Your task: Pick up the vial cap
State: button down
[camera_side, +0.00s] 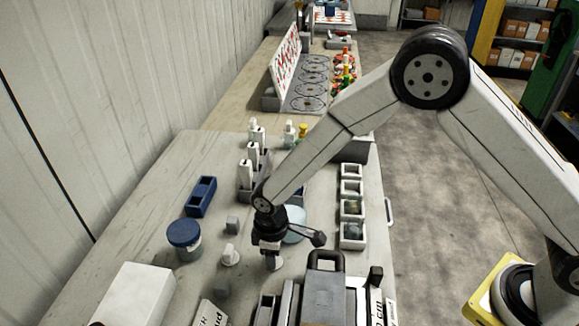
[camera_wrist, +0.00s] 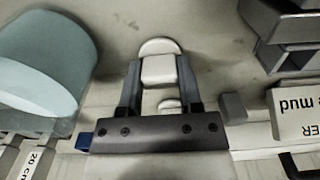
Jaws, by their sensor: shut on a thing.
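The vial cap (camera_wrist: 160,66) is a small white piece with a rounded end. In the wrist view it sits between the two fingertips of my gripper (camera_wrist: 158,78), which is shut on it. In the side view my gripper (camera_side: 271,248) points down over the near middle of the bench, and the white cap (camera_side: 274,264) shows just below the fingers. I cannot tell whether the cap still touches the bench.
A white knobbed piece (camera_side: 229,256) and a blue-lidded jar (camera_side: 185,240) stand to the left. A light blue round vessel (camera_side: 295,224) is close behind my gripper; it fills the wrist view's left (camera_wrist: 40,65).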

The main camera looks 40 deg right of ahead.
jog(key=shift+r, duration=0.1)
jog(key=shift+r, duration=0.8)
jog(key=shift+s+d+r, duration=0.85)
jog(key=shift+s+r, duration=1)
jog(key=shift+s, duration=0.35)
jog(key=shift+s+d+r, duration=0.9)
jog(key=shift+s+r, duration=1)
jog(key=shift+s, duration=0.25)
jog(key=shift+s+d+r, duration=0.85)
jog(key=shift+s+r, duration=1)
jog(key=shift+s, duration=0.35)
jog(key=shift+w+d, duration=0.1)
jog(key=shift+d, duration=0.05)
